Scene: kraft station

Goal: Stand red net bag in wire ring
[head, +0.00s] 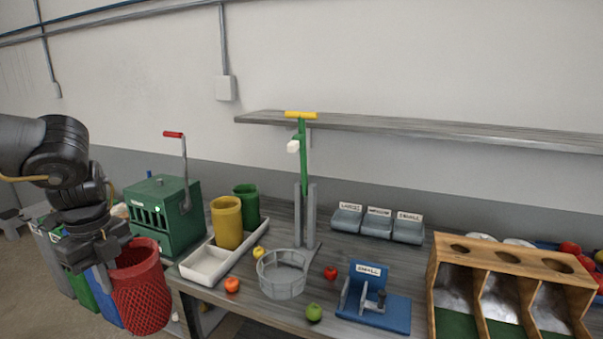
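The red net bag (141,292) hangs upright at the lower left, in front of the table's left end, its open mouth facing up. My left gripper (108,254) is at the left side of the bag's rim and appears shut on it; the fingertips are partly hidden. The grey wire ring (282,276) stands on the table near its front edge, to the right of the bag and apart from it. The ring looks empty. My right gripper is out of view.
A white tray (207,266), a yellow cup (227,222) and a green cup (247,203) stand between bag and ring. A green crank box (160,215) is behind. Loose apples (314,312) and a blue fixture (375,305) lie near the ring. A wooden sorter (505,262) stands right.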

